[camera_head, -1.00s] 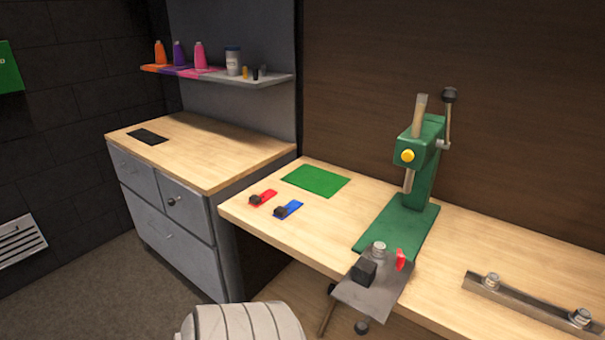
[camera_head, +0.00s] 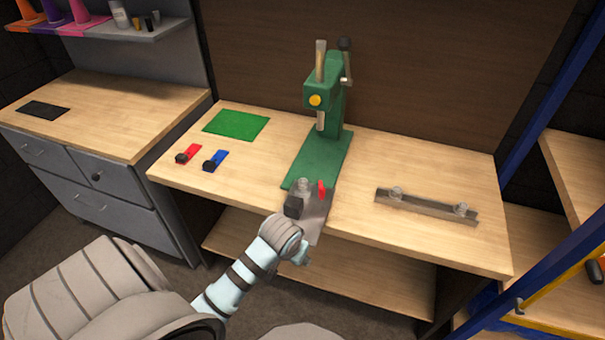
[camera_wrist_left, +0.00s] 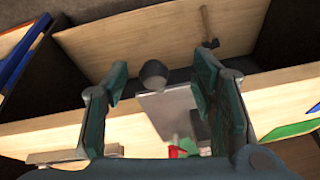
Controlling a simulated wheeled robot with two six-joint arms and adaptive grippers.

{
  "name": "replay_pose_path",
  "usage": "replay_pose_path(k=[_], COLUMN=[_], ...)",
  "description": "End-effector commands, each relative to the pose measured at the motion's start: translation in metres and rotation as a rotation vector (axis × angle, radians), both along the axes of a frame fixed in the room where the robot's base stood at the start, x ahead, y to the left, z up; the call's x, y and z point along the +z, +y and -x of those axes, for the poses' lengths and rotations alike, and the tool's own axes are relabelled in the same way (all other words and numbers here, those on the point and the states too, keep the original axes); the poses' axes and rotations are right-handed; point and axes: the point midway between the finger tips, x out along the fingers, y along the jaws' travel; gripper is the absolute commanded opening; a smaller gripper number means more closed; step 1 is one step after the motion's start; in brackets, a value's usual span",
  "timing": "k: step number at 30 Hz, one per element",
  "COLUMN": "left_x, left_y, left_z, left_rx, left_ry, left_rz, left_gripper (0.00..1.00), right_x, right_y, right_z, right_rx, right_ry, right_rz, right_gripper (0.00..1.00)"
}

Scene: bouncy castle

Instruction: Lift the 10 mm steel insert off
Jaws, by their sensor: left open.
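A grey metal plate (camera_head: 312,228) sticks out over the bench's front edge below the green press (camera_head: 322,115). A steel cylinder (camera_head: 303,186) stands on it beside a black block (camera_head: 293,206) and a red lever (camera_head: 321,189). Two similar steel pieces (camera_head: 396,192) (camera_head: 461,209) stand on a metal bar to the right; I cannot read which is 10 mm. My left gripper (camera_head: 303,257) is near the plate's front end. In the left wrist view its fingers (camera_wrist_left: 162,66) are apart, with the plate (camera_wrist_left: 170,108) and a dark knob (camera_wrist_left: 153,73) between them. My right gripper is out of view.
The metal bar (camera_head: 425,207) lies on the bench (camera_head: 370,170). A green mat (camera_head: 236,125), a red piece (camera_head: 188,154) and a blue piece (camera_head: 215,160) lie on the left. A blue-framed rack (camera_head: 548,120) stands at the right. Bench space between plate and bar is clear.

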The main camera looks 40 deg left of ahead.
Motion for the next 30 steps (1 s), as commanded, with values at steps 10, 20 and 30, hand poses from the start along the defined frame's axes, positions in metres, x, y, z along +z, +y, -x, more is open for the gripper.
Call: replay_pose_path(k=[10, 20, 30], left_x=[0.113, 0.132, 0.068], left_y=[0.064, 0.097, 0.112], left_z=[-0.121, -0.164, -0.185], left_rx=[0.302, 0.446, 0.442], left_ry=[-0.069, -0.087, -0.089], left_rz=[0.032, 0.08, 0.079], left_gripper=[0.52, 0.52, 0.52], right_x=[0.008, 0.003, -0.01], right_y=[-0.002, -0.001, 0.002], right_z=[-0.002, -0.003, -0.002], right_rx=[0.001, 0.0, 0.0], right_ry=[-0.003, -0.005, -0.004], right_rz=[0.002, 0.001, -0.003], right_gripper=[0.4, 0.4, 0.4])
